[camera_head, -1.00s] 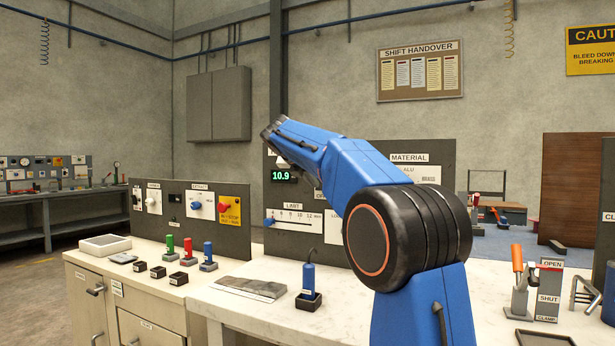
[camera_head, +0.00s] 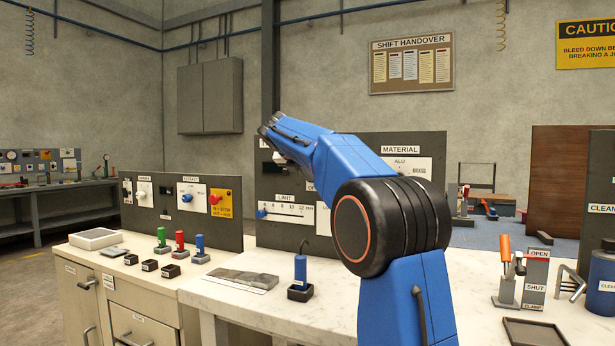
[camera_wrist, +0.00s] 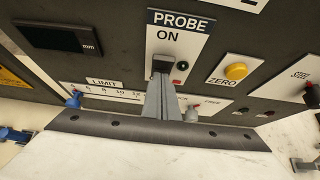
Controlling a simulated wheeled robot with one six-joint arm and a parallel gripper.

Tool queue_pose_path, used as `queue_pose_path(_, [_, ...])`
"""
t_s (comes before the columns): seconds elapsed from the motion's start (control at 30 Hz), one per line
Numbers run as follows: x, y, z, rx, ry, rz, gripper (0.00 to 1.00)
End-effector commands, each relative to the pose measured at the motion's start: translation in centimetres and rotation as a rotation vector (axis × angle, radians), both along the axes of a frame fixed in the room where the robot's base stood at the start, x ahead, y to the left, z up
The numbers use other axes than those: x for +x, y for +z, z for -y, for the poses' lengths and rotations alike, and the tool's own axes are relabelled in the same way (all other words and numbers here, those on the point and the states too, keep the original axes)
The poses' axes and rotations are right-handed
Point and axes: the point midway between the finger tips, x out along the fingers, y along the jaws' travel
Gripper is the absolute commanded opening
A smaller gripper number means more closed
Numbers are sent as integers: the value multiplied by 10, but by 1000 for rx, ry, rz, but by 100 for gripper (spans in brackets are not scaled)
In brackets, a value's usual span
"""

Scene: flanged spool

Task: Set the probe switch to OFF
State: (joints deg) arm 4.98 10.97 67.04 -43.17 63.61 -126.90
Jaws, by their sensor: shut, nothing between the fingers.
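The probe switch plate (camera_wrist: 178,45) is white, labelled PROBE with ON below it, in the upper middle of the wrist view. The dark switch piece (camera_wrist: 162,64) sits below ON, at the tips of my gripper (camera_wrist: 162,78). My gripper is shut and empty; its fingers point at the plate and cover its lower part, so no OFF label shows. A small round lamp (camera_wrist: 182,66) is right of the switch; it looks dark green. The display marked mm (camera_wrist: 58,38) is dark. In the head view my arm hides the switch.
A yellow ZERO button (camera_wrist: 236,71) is right of the plate, and the LIMIT slider scale (camera_wrist: 105,90) is at the lower left. On the bench in the head view, a blue probe-like tool (camera_head: 300,268) stands in a black holder and a dark tray (camera_head: 535,333) lies at right.

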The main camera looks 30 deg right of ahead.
Motion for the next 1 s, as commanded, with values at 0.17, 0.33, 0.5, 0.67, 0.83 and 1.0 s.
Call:
queue_pose_path(0.17, [1,2,1,0,0,0,0])
queue_pose_path(0.33, [1,10,1,-2,0,3,0])
queue_pose_path(0.5, [0,16,1,-2,0,2,0])
queue_pose_path(0.67, [0,17,1,-3,0,2,0])
queue_pose_path(0.83, [0,17,1,-3,-1,2,0])
queue_pose_path(1.0, [-6,21,-7,-2,0,2,0])
